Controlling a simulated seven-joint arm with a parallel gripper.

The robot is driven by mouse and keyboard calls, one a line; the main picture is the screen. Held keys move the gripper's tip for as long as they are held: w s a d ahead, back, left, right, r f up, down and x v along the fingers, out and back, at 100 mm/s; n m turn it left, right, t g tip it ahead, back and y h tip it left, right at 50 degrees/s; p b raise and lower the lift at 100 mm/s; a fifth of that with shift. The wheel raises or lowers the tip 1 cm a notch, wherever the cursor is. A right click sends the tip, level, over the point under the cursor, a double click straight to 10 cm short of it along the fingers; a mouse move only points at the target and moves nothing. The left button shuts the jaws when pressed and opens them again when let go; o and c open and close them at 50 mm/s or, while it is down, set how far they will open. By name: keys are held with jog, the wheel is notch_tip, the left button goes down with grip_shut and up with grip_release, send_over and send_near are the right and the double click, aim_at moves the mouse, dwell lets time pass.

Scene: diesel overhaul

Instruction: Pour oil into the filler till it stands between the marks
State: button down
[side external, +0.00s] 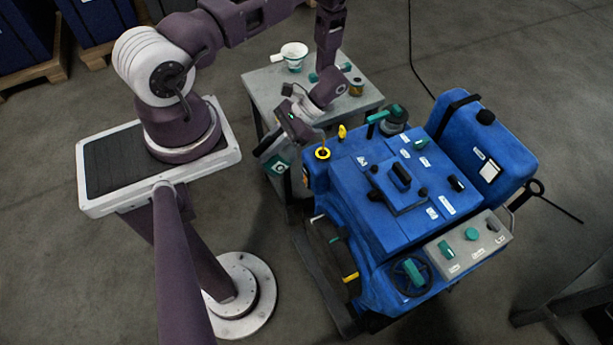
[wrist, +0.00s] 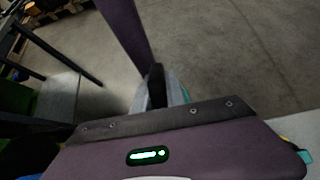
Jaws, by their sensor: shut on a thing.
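My gripper (side external: 284,146) is shut on a container with a teal side and a pale label, likely the oil can (side external: 278,166). It is tilted and held at the left edge of the blue engine (side external: 400,190). The yellow-rimmed filler (side external: 322,153) is open, just right of my gripper. I cannot tell whether oil is flowing. A yellow handle (side external: 342,131) stands behind the filler. In the wrist view, a grey and dark piece (wrist: 172,95) shows past my wrist; the fingertips are hidden. The level marks cannot be made out.
A grey side table (side external: 262,83) behind the engine holds a white funnel-like cup (side external: 292,54) and a small tin (side external: 356,88). A teal-handled part (side external: 384,115) stands on the engine's back left corner. A grey control panel (side external: 468,246) is at the front.

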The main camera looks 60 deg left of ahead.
jog(key=shift+w+r+g, duration=0.15)
jog(key=shift+r+g, duration=0.05)
jog(key=shift+g, duration=0.1)
dwell(1.1)
jog(key=shift+r, duration=0.1)
jog(key=shift+w+r+g, duration=0.4)
jog(key=shift+w+g, duration=0.05)
jog(key=shift+g, duration=0.35)
dwell(3.5)
jog(key=shift+w+r, duration=0.1)
jog(key=shift+w+r+g, duration=0.1)
jog(key=shift+w+g, duration=0.05)
jog(key=shift+g, duration=0.15)
dwell(1.8)
